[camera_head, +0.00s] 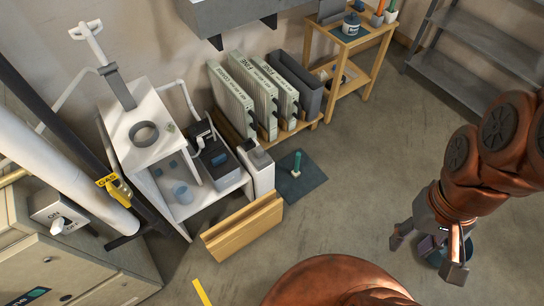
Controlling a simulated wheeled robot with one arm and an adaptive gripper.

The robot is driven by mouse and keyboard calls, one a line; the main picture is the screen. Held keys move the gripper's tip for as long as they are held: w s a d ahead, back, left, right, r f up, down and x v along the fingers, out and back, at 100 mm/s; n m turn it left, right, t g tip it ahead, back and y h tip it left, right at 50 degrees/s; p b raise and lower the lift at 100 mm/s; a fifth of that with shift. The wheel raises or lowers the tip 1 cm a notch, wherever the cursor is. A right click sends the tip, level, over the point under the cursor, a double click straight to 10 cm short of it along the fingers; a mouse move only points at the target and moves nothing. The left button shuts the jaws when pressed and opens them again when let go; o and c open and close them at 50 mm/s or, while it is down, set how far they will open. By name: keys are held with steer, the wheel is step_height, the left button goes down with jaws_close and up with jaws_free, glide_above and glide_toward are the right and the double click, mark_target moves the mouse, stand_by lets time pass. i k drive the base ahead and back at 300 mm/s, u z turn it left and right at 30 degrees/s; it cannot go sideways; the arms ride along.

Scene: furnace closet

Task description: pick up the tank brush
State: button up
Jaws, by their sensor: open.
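A small brush-like thing with a green upright handle and a pale base (296,164) stands on a dark mat on the floor, right of the white cabinet. It may be the tank brush; it is too small to be sure. My gripper (427,257) is at the lower right, well apart from it, with its fingers spread.
Boxed filters (232,92) stand on a low wooden rack. A wooden stand (348,48) holds a jar and pots at the back. Grey shelves (480,45) are at upper right. The middle floor is clear.

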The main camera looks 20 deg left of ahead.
mark_target(295, 172)
steer(key=u, duration=0.9)
steer(key=i, duration=0.85)
steer(key=u, duration=0.8)
